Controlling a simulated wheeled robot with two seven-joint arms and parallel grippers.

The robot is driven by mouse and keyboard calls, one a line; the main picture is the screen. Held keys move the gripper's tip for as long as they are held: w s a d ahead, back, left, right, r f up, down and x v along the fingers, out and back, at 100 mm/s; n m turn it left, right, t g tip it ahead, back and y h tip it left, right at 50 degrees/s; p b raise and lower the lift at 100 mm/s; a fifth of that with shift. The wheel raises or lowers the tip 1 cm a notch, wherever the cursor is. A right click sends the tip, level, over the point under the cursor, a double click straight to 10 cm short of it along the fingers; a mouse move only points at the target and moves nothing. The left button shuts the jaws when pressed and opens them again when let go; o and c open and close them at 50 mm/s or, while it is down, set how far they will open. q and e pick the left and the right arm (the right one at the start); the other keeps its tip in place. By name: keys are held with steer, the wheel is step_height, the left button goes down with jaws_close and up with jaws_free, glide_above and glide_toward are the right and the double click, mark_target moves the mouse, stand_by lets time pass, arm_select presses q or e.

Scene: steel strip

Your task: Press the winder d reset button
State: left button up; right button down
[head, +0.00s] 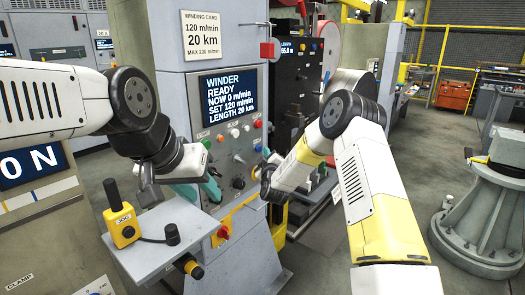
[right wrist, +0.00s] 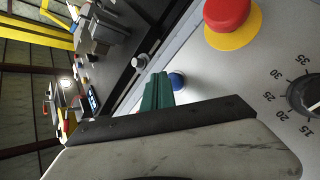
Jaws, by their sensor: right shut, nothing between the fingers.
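The winder panel (head: 224,140) carries a lit screen (head: 228,95) reading WINDER READY, NOW 0 m/min, SET 120 m/min. A blue button (right wrist: 177,82) shows in the right wrist view, partly hidden by the green fingertips of my right gripper (right wrist: 157,92). A small blue button (head: 258,147) also shows on the panel's right side in the head view. My right gripper (head: 272,160) is shut and empty, its tips close to the blue button; I cannot tell whether they touch. My left gripper (head: 212,190) is at the panel's lower left; its opening is unclear.
A red mushroom button (right wrist: 228,14) on a yellow collar and a black dial (right wrist: 308,95) sit near the blue button. A grey shelf (head: 165,240) with a yellow pendant (head: 122,225) juts out below the panel. A grey pedestal (head: 485,230) stands at right.

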steer(key=shift+d, duration=0.1)
steer(key=shift+s+d, duration=0.75)
steer(key=shift+d, duration=0.3)
steer(key=shift+s+d, duration=0.75)
steer(key=shift+d, duration=0.25)
steer(key=s+d+r+m+g, duration=0.2)
steer(key=s+d+r+g, duration=0.1)
steer(key=s+r, duration=0.35)
steer(key=s+d+r+m+g, duration=0.2)
steer(key=s+d+r+g, duration=0.1)
steer(key=s+r, duration=0.4)
steer(key=s+d+m+g, duration=0.3)
steer(key=s, duration=1.3)
steer(key=s+d+m+g, duration=0.3)
steer(key=s+d, duration=0.1)
steer(key=s, duration=1.2)
steer(key=shift+r+m, duration=0.4)
